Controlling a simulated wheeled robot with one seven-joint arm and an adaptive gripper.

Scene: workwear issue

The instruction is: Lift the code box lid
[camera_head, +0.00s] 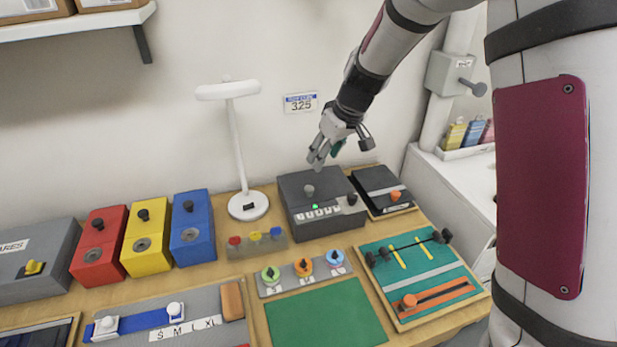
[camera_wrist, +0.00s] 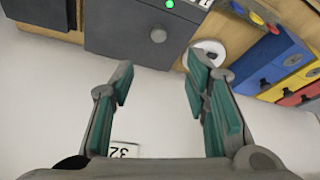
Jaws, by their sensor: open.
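The code box (camera_head: 320,218) is a dark grey box at the back of the bench, with a row of white code wheels and a lit green lamp on its front. My gripper (camera_head: 340,152) is above and behind the box, apart from the knob. Its fingers (camera_wrist: 155,85) are spread and empty. The inside of the box is hidden.
A white lamp (camera_head: 234,140) stands left of the code box. A black case (camera_head: 378,184) lies close on its right. Red, yellow and blue boxes (camera_head: 192,231) stand further left. The wall is close behind. A green mat (camera_head: 325,318) lies clear in front.

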